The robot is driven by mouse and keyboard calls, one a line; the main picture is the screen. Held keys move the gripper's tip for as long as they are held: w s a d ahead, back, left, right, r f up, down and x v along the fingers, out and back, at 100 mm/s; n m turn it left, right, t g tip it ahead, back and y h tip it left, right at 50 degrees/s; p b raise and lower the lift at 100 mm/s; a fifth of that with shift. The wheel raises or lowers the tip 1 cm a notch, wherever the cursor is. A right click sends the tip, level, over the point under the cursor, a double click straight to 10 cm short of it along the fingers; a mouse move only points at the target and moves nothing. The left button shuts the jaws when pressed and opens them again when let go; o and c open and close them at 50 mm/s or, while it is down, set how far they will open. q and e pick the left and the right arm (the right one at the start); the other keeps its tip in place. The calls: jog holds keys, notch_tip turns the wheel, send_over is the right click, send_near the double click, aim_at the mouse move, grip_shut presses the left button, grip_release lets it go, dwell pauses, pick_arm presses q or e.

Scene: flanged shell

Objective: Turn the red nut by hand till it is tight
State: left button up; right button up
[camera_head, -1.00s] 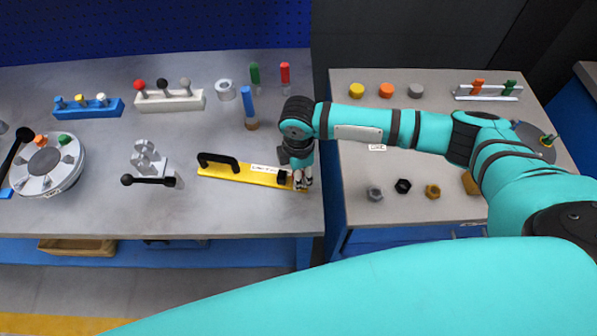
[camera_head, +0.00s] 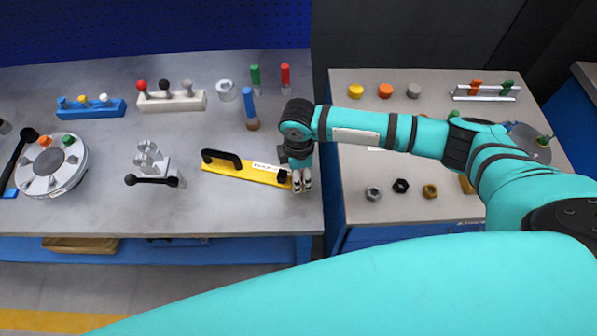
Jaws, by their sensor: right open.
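A round grey flanged shell (camera_head: 38,185) sits at the far left of the left bench. An orange-red nut (camera_head: 45,142) and a green nut (camera_head: 68,140) stand on its top; no plainly red nut can be made out. My right gripper (camera_head: 302,182) points down with its fingers open at the right end of a yellow bar (camera_head: 225,171) with a black handle, far right of the shell. Whether the fingers touch the bar cannot be told. My left gripper is not in view.
A grey bracket with a black lever (camera_head: 150,181) stands between shell and bar. Blue (camera_head: 92,111) and white (camera_head: 172,102) racks stand behind. Several loose nuts (camera_head: 401,186) lie on the right bench. A gap separates the benches. My own teal arm covers the lower right.

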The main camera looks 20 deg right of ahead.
notch_tip(320, 180, up, 12)
dwell(0.4)
jog(key=shift+f, duration=0.1)
dwell(0.4)
